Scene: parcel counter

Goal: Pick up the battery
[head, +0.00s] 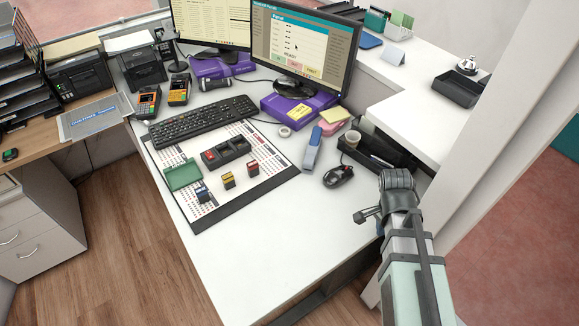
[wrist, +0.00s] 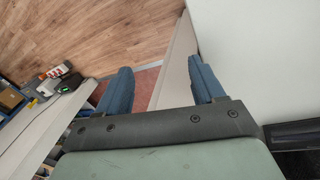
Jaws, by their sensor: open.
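Three small blocks stand on the desk mat (head: 264,190) in the head view: a red one (head: 253,167), a yellow one (head: 228,180) and a dark blue one (head: 203,193). Behind them is a dark holder (head: 226,151) with a red part. I cannot tell for sure which thing is the battery. My gripper (head: 366,214) is over the desk's right side, well apart from these blocks. In the wrist view my gripper (wrist: 163,86) has its two blue fingers spread with nothing between them.
A green tray (head: 183,174) lies left of the holder. The keyboard (head: 203,119) is behind it. The desk's front is clear.

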